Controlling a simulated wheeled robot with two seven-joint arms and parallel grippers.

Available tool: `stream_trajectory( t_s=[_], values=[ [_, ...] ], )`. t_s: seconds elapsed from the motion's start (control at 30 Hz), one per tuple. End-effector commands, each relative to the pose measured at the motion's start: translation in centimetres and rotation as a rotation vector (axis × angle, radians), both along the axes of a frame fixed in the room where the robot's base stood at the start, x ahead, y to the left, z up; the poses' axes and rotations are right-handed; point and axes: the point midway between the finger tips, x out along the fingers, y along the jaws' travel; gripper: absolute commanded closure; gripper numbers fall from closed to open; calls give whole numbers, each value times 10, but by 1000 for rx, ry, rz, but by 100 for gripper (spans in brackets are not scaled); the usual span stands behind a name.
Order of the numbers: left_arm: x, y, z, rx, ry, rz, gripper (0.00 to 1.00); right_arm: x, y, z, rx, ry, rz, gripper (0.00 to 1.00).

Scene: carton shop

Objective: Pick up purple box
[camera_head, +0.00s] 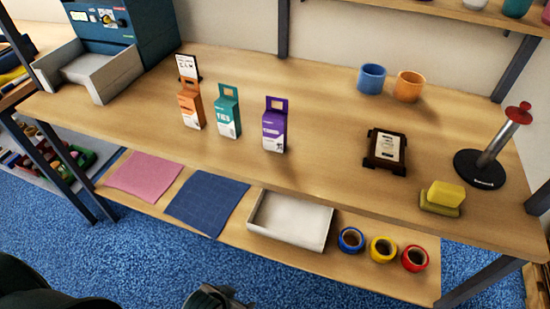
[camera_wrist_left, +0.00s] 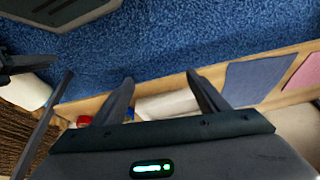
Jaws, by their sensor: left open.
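The purple box (camera_head: 274,130) stands upright on the tabletop near the middle of the head view, a carton with a looped hang tab and a white label patch. It is the rightmost of three similar cartons, beside a teal box (camera_head: 228,116) and an orange box (camera_head: 191,108). My left gripper (camera_head: 212,297) shows only partly at the bottom edge of the head view, well below and apart from the purple box. In the left wrist view its two fingers (camera_wrist_left: 159,78) are spread with nothing between them. The purple box is not visible there. My right gripper is not in view.
A small sign (camera_head: 187,67) stands behind the orange box. A dark framed plaque (camera_head: 386,152), two mugs, a sponge (camera_head: 443,196) and a black-based stand (camera_head: 483,168) are on the right. The lower shelf holds cloths, a white tray (camera_head: 290,220) and tape rolls. Tabletop before the cartons is clear.

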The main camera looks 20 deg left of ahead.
Motion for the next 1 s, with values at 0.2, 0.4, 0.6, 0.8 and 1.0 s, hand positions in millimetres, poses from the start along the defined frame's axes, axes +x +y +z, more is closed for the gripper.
stream_trajectory(
  t_s=[0.2,0.4,0.6,0.8,1.0],
  values=[
    [-5,7,50,11,1,13,33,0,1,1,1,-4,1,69],
    [1,12,92,20,-47,36,33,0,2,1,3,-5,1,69],
    [35,17,149,15,-218,89,33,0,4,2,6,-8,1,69],
    [79,17,199,-3,-438,135,33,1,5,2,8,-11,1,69],
    [119,15,252,-32,-674,162,33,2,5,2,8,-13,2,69]
  ],
)
